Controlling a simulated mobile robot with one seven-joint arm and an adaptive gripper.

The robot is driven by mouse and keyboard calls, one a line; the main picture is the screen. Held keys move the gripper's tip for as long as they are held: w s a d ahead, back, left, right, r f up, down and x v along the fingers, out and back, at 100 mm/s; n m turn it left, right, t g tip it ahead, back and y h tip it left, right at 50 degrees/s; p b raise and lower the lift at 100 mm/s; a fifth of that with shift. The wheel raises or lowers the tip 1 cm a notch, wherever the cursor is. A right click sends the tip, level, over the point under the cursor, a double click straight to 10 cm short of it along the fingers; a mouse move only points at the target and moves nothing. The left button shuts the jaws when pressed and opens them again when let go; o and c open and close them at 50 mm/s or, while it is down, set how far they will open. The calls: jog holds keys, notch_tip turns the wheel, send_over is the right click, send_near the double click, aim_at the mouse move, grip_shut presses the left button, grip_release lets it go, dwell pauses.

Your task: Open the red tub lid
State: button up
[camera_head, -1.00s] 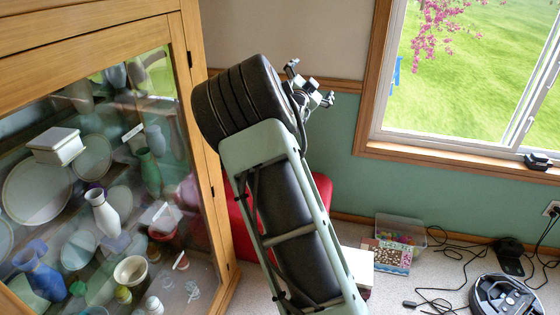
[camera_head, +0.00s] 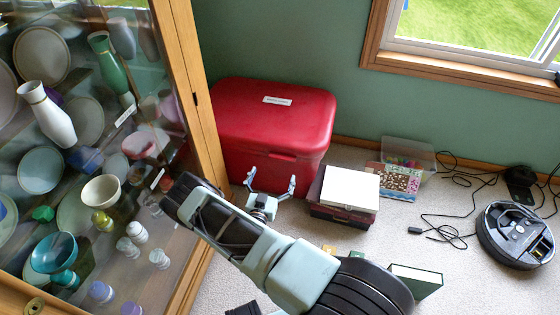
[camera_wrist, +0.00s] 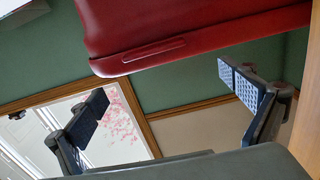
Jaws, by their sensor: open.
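The red tub (camera_head: 262,168) stands on the carpet against the green wall, right of the glass cabinet. Its red lid (camera_head: 285,112) lies on top and looks shut, with a white label on it and a lip along the front. My gripper (camera_head: 271,184) is low in front of the tub's front wall, its two fingers spread and empty. In the wrist view the open fingers (camera_wrist: 165,92) show below the red lid (camera_wrist: 190,22), which has a slot-shaped handle along its edge. I cannot tell whether a finger touches the tub.
The glass-fronted cabinet (camera_head: 186,72) with vases and plates stands close on the left. A dark box with a white top (camera_head: 350,188) sits right of the tub. Beyond it are a clear bin (camera_head: 408,150) and a robot vacuum (camera_head: 515,236) with loose cables.

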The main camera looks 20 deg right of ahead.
aim_at(283, 153)
jog(key=b+x, duration=0.1)
jog(key=x, duration=0.2)
jog(key=b+x, duration=0.1)
jog(key=x, duration=0.2)
jog(key=f+b+x, duration=0.1)
jog(key=x, duration=0.3)
jog(key=shift+s+d, duration=0.15)
jog(key=shift+d, duration=0.15)
